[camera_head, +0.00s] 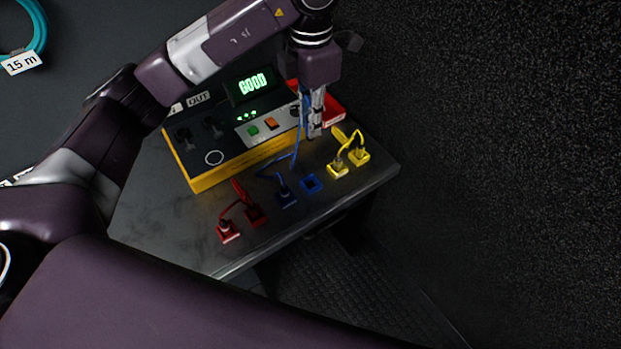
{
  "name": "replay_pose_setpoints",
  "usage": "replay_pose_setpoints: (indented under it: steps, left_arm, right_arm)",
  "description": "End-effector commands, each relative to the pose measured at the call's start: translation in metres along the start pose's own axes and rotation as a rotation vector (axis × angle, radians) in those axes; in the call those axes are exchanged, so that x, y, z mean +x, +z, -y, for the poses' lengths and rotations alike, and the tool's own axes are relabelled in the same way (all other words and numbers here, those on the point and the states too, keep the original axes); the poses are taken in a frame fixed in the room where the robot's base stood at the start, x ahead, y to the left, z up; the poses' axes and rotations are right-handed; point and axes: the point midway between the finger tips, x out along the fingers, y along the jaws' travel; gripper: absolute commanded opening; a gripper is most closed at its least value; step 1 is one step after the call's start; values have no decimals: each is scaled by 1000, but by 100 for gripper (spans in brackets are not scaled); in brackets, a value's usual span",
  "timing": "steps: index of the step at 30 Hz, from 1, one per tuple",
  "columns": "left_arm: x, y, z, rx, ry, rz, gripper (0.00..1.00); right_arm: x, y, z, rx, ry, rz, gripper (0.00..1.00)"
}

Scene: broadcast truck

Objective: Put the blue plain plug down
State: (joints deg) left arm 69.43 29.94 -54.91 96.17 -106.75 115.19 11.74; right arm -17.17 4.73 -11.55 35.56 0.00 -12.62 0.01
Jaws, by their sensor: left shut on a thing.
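My left gripper (315,128) comes down from above at the right end of the tester and is shut. The blue plain plug in it is mostly hidden by the fingers. A blue cable (303,135) hangs beside the gripper and runs down to another blue plug (286,193), which stands in a blue holder on the bench. To its right is an empty blue holder (311,183) with a dark opening. The gripper is above and behind this holder, apart from it. My right gripper is not in view.
The yellow and black tester (215,170) shows a green "GOOD" display (252,84). Red plugs (229,231) stand in holders at the left, yellow plugs (338,168) at the right. A red object (333,112) lies behind the gripper. The bench's (160,235) left part is clear.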

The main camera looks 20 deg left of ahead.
Motion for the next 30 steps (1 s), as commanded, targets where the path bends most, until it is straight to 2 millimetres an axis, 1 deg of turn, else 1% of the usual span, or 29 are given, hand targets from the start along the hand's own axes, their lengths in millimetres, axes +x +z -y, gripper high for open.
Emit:
replay_pose_setpoints:
  steps: [1, 3, 8, 9, 13, 16, 23, 30]
  left_arm:
    - [14, -1, 3, 1, -8, -5, 0]
    - [32, -1, 3, 3, -8, -4, 0]
    - [73, -2, 3, 3, -7, -6, 0]
    - [82, -2, 2, 2, -6, -7, 0]
    - [112, -2, 2, 2, -5, -5, 0]
    - [128, -2, 1, 4, -2, -4, 0]
    - [144, -1, 1, 4, -2, -2, 0]
    - [178, -1, 2, 5, -2, -3, 0]
  right_arm:
    - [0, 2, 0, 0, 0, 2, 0]
    - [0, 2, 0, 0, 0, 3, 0]
    - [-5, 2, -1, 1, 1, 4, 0]
    - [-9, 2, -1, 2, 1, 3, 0]
    - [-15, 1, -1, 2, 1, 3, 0]
    - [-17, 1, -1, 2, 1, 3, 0]
    - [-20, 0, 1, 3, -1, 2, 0]
    - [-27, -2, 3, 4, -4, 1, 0]
